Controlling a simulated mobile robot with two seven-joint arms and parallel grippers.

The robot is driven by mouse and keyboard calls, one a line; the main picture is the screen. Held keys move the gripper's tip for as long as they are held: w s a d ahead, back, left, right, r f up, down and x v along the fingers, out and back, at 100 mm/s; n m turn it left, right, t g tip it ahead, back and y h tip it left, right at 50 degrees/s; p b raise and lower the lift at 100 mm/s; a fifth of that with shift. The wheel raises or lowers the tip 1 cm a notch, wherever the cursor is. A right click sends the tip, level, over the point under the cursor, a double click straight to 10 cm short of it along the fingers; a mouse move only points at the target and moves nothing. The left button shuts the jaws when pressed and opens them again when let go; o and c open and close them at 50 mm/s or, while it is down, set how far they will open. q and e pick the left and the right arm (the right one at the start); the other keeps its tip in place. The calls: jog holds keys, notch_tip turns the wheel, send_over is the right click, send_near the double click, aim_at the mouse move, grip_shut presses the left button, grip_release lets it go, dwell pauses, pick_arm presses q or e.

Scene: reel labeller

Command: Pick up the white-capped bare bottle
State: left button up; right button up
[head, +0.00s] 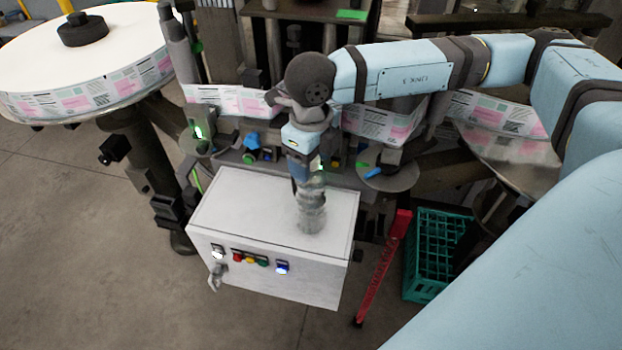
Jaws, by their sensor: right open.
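A clear, unlabelled bottle (312,215) stands upright on top of the white control cabinet (240,205). My right gripper (307,182) points down from above, directly over the bottle's upper part. Its jaws are open, and the fingers overlap the bottle's top in the picture. The bottle's cap is hidden by the gripper, so I cannot see its colour. I cannot tell whether the fingers touch the bottle. My left gripper is not in view.
The labelling machine with its printed label web (225,98) stands just behind the cabinet. A large label reel (115,45) is at the upper left. A red bar (385,265) and a green crate (412,285) are right of the cabinet. The cabinet top's left side is clear.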

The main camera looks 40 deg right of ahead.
grip_shut()
jog(key=shift+r, duration=0.1)
